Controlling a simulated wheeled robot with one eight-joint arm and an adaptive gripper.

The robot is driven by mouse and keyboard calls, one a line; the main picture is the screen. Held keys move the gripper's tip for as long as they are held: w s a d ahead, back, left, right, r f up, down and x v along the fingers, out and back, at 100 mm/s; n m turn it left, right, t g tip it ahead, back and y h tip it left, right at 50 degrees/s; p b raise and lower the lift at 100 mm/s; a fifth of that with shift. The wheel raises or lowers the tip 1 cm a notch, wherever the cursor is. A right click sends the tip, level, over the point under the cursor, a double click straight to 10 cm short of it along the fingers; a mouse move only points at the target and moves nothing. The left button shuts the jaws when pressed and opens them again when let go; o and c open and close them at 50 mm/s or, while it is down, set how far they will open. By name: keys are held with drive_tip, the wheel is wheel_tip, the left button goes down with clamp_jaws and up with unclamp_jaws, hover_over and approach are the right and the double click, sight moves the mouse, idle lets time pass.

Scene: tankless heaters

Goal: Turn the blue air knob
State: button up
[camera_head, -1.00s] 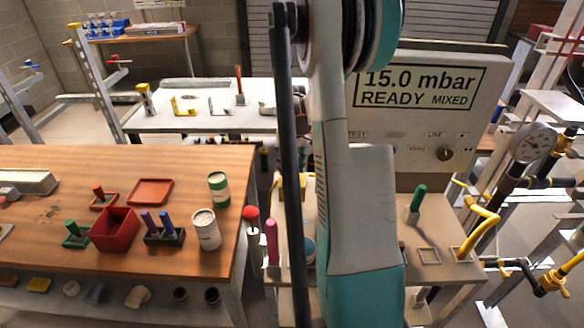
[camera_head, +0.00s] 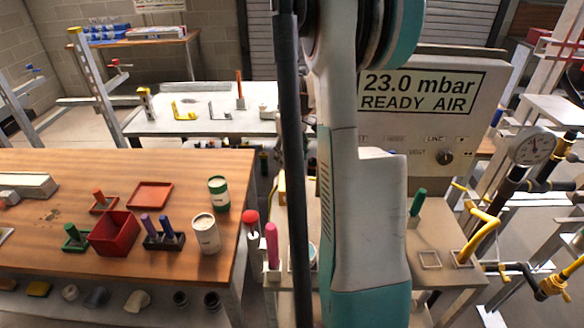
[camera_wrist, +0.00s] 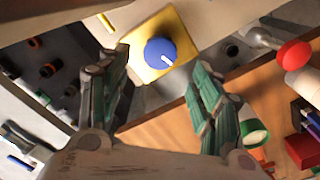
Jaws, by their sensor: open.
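The blue air knob (camera_wrist: 160,52) shows in the wrist view, round with a white pointer mark, on a yellow square plate (camera_wrist: 182,24). My gripper (camera_wrist: 158,85) is open, its two green-padded fingers spread below and to either side of the knob in the picture. The fingers look apart from the knob, and nothing is between them. In the head view my arm hides the knob and my gripper. The display panel (camera_head: 420,92) reads 23.0 mbar, READY AIR.
A red-topped post (camera_head: 250,218) and a pink post (camera_head: 272,245) stand between the wooden table (camera_head: 120,165) and my arm. A red bin (camera_head: 115,232) and a white can (camera_head: 206,233) stand on that table. A pressure gauge (camera_head: 532,147) with yellow pipes is at right.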

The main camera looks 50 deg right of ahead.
sight(292, 175)
wheel_tip(292, 175, up, 6)
drive_tip(key=shift+f, duration=0.15)
idle(0.4)
